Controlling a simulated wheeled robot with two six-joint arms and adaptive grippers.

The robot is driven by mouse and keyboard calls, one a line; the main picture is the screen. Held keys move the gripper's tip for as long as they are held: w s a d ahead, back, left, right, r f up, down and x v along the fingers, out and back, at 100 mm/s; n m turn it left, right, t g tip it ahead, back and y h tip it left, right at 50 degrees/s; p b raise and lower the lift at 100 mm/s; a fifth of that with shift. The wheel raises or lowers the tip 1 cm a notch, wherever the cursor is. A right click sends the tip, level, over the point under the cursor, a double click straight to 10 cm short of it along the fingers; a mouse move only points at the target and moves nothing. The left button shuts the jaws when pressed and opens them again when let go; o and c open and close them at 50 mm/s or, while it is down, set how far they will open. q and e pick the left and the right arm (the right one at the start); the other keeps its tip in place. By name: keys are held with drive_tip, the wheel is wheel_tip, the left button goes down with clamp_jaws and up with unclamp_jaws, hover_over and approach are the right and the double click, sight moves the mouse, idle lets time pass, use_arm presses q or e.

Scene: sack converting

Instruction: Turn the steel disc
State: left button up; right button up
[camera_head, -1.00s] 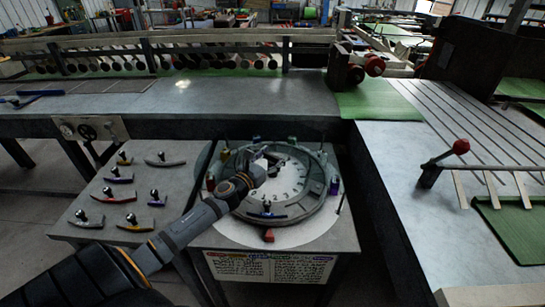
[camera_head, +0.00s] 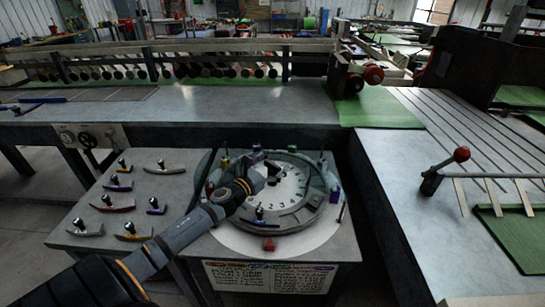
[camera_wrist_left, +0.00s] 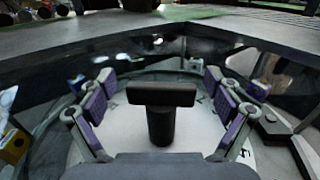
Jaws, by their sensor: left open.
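The round steel disc (camera_head: 318,203) lies flat on a pale round base on a stand, with numbers on its white inner face. A curved plate with a dark knob (camera_head: 260,216) sits on the disc's front rim. My left gripper (camera_head: 266,168) is over the disc's inner face, and my arm hides part of its left side. In the left wrist view, my left gripper (camera_wrist_left: 160,108) is open, its purple-padded fingers apart. A dark T-shaped handle (camera_wrist_left: 162,97) stands upright between them, with gaps on both sides. My right gripper is not in view.
Several curved pieces with dark knobs lie on the grey side table (camera_head: 75,240) at left. Small coloured posts surround the disc, and a red triangular marker (camera_head: 269,245) is in front. A sign (camera_head: 270,275) hangs below. A bench with a red-knobbed lever (camera_head: 461,154) stands right.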

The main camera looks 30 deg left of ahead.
use_arm(q)
wheel_tip(320, 180, up, 10)
drive_tip(key=shift+f, duration=0.2)
